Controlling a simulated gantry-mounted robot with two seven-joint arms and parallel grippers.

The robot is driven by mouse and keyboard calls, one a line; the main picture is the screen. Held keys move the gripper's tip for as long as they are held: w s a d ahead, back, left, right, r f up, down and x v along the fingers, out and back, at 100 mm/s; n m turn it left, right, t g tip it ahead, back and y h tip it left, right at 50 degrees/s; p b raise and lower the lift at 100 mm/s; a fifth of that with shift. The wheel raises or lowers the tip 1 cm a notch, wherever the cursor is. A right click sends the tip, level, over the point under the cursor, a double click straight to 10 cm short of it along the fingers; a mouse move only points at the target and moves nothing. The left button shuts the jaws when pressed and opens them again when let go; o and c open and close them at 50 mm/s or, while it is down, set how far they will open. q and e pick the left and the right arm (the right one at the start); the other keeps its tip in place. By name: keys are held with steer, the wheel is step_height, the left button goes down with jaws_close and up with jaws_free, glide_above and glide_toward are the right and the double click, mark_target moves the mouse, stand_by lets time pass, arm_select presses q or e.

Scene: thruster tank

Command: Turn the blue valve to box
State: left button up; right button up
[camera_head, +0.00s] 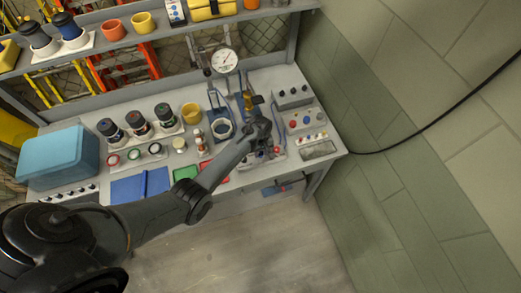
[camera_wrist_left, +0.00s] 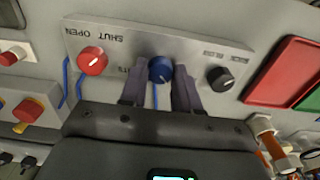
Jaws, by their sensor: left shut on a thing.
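The blue valve (camera_wrist_left: 160,69) is a round blue knob with a pale pointer line on a grey panel (camera_wrist_left: 120,40) in the left wrist view. My left gripper (camera_wrist_left: 159,80) has one dark finger on each side of this knob and is shut on it. The lettering by the blue valve is partly covered and too small to read fully. In the head view my left gripper (camera_head: 262,138) reaches over the right part of the bench, and I cannot make out the blue valve there. My right gripper is in neither view.
A red knob (camera_wrist_left: 92,60) by upside-down "SHUT OPEN" lettering and a black knob (camera_wrist_left: 220,78) flank the blue valve. A red tray (camera_wrist_left: 284,72) lies beside the panel. A dial gauge (camera_head: 224,61) stands behind; a blue box (camera_head: 60,153) is far left.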

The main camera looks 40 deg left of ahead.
mark_target(261, 153)
arm_select(q)
steer(key=m+p, duration=0.2)
steer(key=m, duration=0.2)
steer(key=shift+r+m, duration=0.15)
steer(key=shift+m, duration=0.15)
steer(key=shift+m+p, duration=0.4)
steer(key=shift+m, duration=1.5)
steer(key=o, duration=1.1)
steer(key=shift+c, duration=0.2)
step_height(261, 153, up, 11)
steer(key=p, duration=0.2)
steer(key=shift+f, duration=0.2)
